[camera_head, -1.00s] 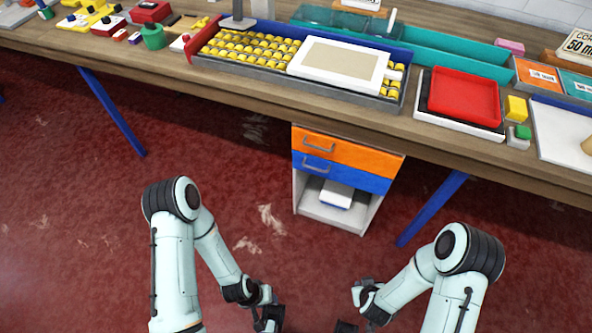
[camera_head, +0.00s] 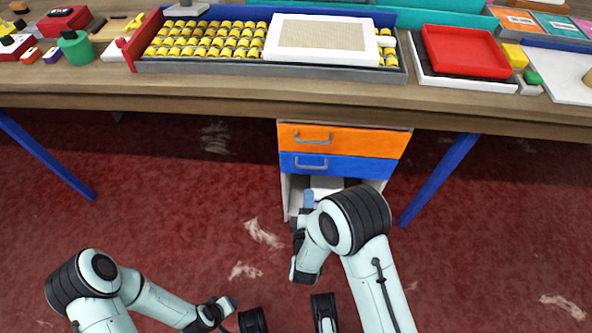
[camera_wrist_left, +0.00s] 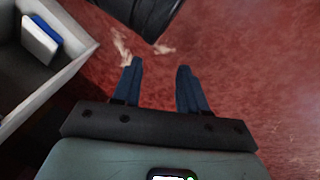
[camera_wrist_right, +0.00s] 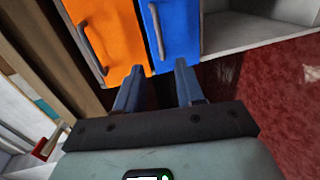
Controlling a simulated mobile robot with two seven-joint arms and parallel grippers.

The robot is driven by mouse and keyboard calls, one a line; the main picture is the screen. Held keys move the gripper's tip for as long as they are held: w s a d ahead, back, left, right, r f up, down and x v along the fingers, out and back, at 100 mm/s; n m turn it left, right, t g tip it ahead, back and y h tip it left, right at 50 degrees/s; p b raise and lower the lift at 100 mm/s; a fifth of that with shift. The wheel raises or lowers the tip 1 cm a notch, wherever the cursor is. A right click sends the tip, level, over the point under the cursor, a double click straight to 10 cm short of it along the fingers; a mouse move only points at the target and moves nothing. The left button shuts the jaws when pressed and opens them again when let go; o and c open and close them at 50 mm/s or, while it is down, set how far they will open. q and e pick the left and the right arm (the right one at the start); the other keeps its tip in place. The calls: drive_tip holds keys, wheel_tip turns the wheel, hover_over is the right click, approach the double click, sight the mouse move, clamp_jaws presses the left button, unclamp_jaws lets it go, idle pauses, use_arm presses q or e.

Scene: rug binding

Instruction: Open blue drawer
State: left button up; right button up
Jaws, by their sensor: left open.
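The blue drawer (camera_head: 350,168) is the lower drawer of a small white cabinet under the table, with a grey handle (camera_head: 311,164). It appears shut, flush below the orange drawer (camera_head: 355,140). My right gripper (camera_head: 308,198) is in front of the cabinet, just below the blue drawer's handle. In the right wrist view, its blue fingers (camera_wrist_right: 159,78) are apart and empty, facing the blue drawer (camera_wrist_right: 178,30) and its handle (camera_wrist_right: 156,30), not around it. My left gripper (camera_head: 232,303) is low over the floor; in the left wrist view its fingers (camera_wrist_left: 160,75) are open and empty.
The table (camera_head: 200,90) spans above the cabinet, with blue legs (camera_head: 440,178) on both sides. The cabinet has an open lower shelf (camera_wrist_right: 245,30) holding a white and blue item (camera_wrist_left: 42,38). The red floor (camera_head: 180,180) left of the cabinet is clear.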

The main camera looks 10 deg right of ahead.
sight(311, 168)
drive_tip(key=b+x, duration=0.3)
drive_tip(key=x, duration=1)
drive_tip(key=shift+w+d+b, duration=0.15)
drive_tip(key=shift+d+b, duration=0.05)
drive_tip(key=shift+b, duration=0.15)
use_arm(q)
drive_tip(key=s+a+f+g, duration=0.1)
drive_tip(key=s+f+g, duration=0.1)
drive_tip(key=s+f, duration=0.3)
drive_tip(key=shift+s+a+f, duration=0.15)
drive_tip(key=shift+s+f, duration=0.15)
drive_tip(key=shift+f, duration=0.25)
use_arm(e)
clamp_jaws()
